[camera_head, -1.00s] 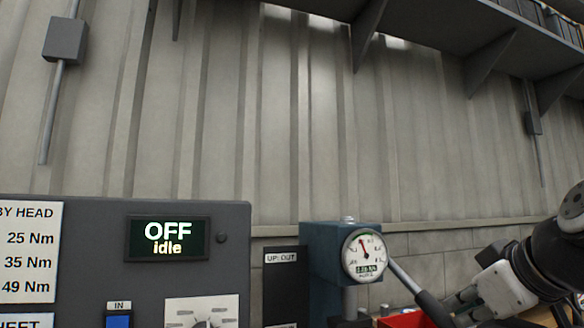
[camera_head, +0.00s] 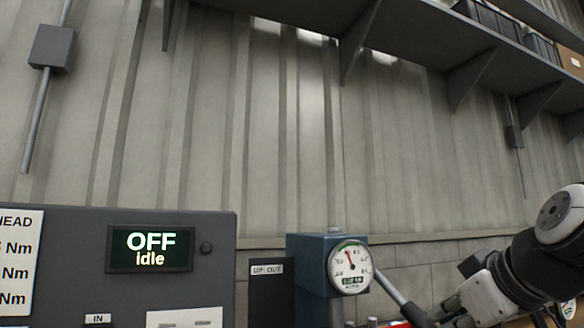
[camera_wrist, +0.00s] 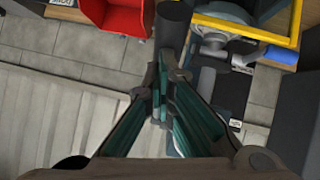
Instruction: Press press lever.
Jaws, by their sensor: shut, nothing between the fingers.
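The press (camera_head: 318,262) is a blue housing with a round white gauge (camera_head: 349,267) on it. Its lever (camera_head: 390,287) is a grey rod slanting down to the right, ending in a dark grip near the picture's bottom edge. My gripper (camera_head: 446,310) is at the grip's right in the head view, its tips partly cut off. In the wrist view my gripper (camera_wrist: 164,68) has its teal fingers together and empty. The dark round grip (camera_wrist: 174,24) is just beyond the tips; whether they touch cannot be told.
A grey panel (camera_head: 70,240) at the left has a display (camera_head: 150,249) reading "OFF idle". A red bin (camera_wrist: 120,14) and a yellow-framed part (camera_wrist: 250,30) flank the grip in the wrist view. A shelf (camera_head: 430,40) runs along the wall above.

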